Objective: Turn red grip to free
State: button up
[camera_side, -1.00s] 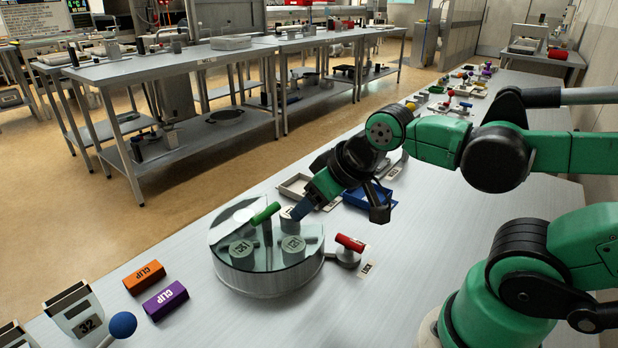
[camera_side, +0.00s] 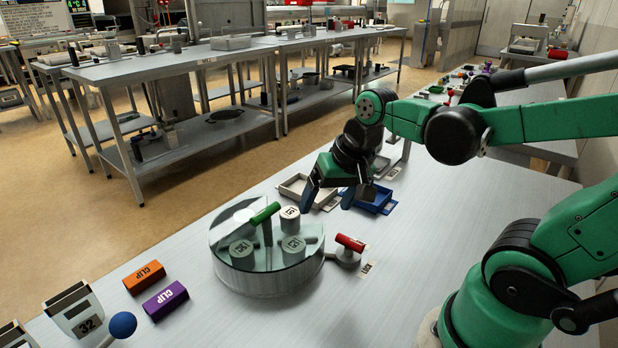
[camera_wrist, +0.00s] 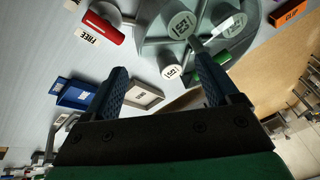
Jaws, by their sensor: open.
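The red grip (camera_side: 350,243) lies on a short grey lever at the right side of the round, glass-topped hood (camera_side: 265,280). In the wrist view the red grip (camera_wrist: 103,27) is at the upper left, beside a white label reading FREE (camera_wrist: 87,37). A small white label (camera_side: 367,269) lies near the grip in the side view; its text is hard to read. My gripper (camera_side: 328,200) is open and empty, above the table behind the hood, clear of the grip. Its two fingers also show in the wrist view (camera_wrist: 163,75).
A green handle (camera_side: 265,213) and several pale labelled cylinders (camera_side: 290,217) are at the hood. A blue tray (camera_side: 372,203) and a grey tray (camera_side: 296,185) lie behind. Orange (camera_side: 144,277) and purple (camera_side: 165,300) clip blocks lie front left. Table right of the grip is clear.

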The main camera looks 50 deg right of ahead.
aim_at(349, 246)
jog(key=s+d+f+m+g+y, duration=0.2)
jog(key=d+f+m+g+y, duration=0.2)
jog(key=d+m, duration=0.55)
jog(key=shift+s+a+f+m, duration=0.1)
jog(key=shift+a+f+m, duration=0.5)
jog(key=shift+a+f, duration=0.65)
jog(key=shift+a+f+m, duration=0.55)
jog(key=shift+a+f, duration=0.6)
jog(key=shift+f, duration=0.05)
jog(key=c, duration=1)
